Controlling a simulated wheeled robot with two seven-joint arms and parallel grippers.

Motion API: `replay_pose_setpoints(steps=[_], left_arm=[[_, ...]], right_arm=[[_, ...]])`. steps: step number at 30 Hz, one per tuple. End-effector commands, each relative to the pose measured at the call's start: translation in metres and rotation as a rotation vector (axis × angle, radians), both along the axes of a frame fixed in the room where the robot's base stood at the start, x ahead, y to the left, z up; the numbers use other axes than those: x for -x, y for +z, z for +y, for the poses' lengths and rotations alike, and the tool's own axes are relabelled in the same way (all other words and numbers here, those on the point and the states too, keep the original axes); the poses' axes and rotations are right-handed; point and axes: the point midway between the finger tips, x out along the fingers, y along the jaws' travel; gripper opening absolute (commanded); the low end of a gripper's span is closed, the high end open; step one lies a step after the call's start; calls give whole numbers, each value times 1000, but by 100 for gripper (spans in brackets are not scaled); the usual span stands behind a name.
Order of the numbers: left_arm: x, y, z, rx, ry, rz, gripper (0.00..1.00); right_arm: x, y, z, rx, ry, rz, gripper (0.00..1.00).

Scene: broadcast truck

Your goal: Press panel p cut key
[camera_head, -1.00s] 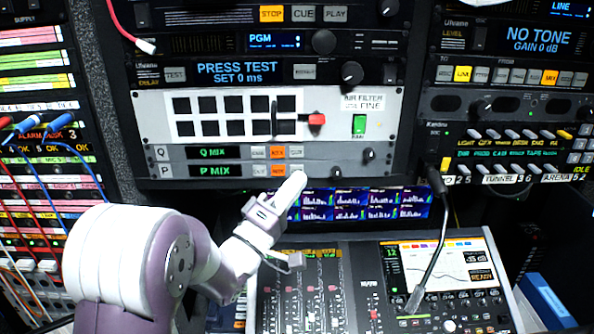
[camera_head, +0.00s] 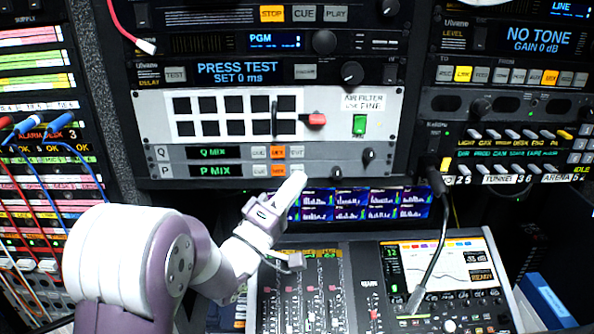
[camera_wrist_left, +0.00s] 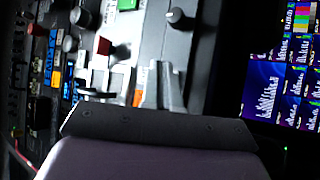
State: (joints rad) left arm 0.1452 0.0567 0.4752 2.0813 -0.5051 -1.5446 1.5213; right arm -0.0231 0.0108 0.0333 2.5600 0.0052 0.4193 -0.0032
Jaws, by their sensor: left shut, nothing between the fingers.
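The panel P row (camera_head: 166,171) is the lower of two rows on a grey strip, with a green "P MIX" display (camera_head: 215,170). Right of it are a grey key (camera_head: 260,170) and a lit orange key (camera_head: 278,170). The right end of the key group is largely hidden by my fingertips; the key lettering is too small to read surely. My left gripper (camera_head: 296,180) is shut and empty, its tip at that end of the row. In the left wrist view its fingers (camera_wrist_left: 163,88) reach the panel beside an orange key (camera_wrist_left: 140,84). I cannot tell whether they touch.
The Q row (camera_head: 163,153) with similar keys lies just above. Small black knobs (camera_head: 368,155) sit to the right. Below are purple meter screens (camera_head: 365,204) and a mixing desk (camera_head: 340,290) with a gooseneck microphone (camera_head: 432,265).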

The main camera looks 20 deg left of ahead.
Motion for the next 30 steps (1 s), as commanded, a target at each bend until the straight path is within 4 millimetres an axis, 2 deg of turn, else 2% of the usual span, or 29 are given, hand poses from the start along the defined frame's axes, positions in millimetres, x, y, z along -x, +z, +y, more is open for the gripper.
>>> replay_pose_setpoints(steps=[30], left_arm=[[-11,0,3,0,0,0,0]], right_arm=[[0,-5,0,0,0,0,0]])
